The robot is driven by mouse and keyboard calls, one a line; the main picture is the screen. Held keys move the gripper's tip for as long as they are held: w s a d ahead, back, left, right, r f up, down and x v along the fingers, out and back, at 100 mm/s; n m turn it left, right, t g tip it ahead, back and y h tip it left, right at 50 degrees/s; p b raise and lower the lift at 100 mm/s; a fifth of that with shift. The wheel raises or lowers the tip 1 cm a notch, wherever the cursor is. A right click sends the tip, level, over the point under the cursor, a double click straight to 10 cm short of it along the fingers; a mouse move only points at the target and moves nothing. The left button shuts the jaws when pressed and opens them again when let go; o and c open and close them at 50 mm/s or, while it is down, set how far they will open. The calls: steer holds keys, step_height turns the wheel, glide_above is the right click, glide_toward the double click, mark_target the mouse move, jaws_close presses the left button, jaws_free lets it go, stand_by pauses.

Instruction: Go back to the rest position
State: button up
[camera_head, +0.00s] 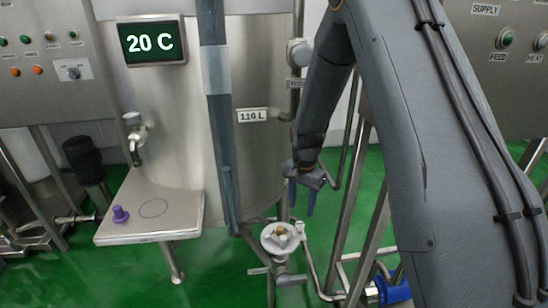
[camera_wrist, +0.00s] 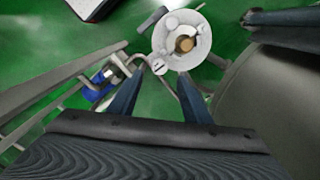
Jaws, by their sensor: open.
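My gripper (camera_head: 302,198) hangs from my arm right of the steel tank in the head view, with its two blue fingers pointing down. In the wrist view my gripper (camera_wrist: 162,78) has its fingers spread apart, with green floor and some pipework showing between them. Nothing is held. A pale round fitting (camera_head: 281,238) with a brown centre is below my gripper in the head view. It also shows in the wrist view (camera_wrist: 171,46), just beyond the fingertips and apart from them.
The steel tank (camera_head: 265,160) stands left of my gripper, with a "20 C" display (camera_head: 152,43). A steel shelf (camera_head: 182,208) carries a small purple piece (camera_head: 120,214) under a tap (camera_head: 134,140). Metal frame legs (camera_head: 355,215) and a blue motor (camera_head: 393,288) are at right.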

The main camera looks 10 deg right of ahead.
steer(key=s+r+n, duration=0.4)
steer(key=s+r, duration=0.3)
steer(key=s, duration=0.5)
steer(key=s+r+n, duration=0.5)
steer(key=s+r, duration=0.2)
steer(key=s, duration=0.6)
steer(key=shift+r, duration=0.25)
steer(key=shift+o, duration=0.5)
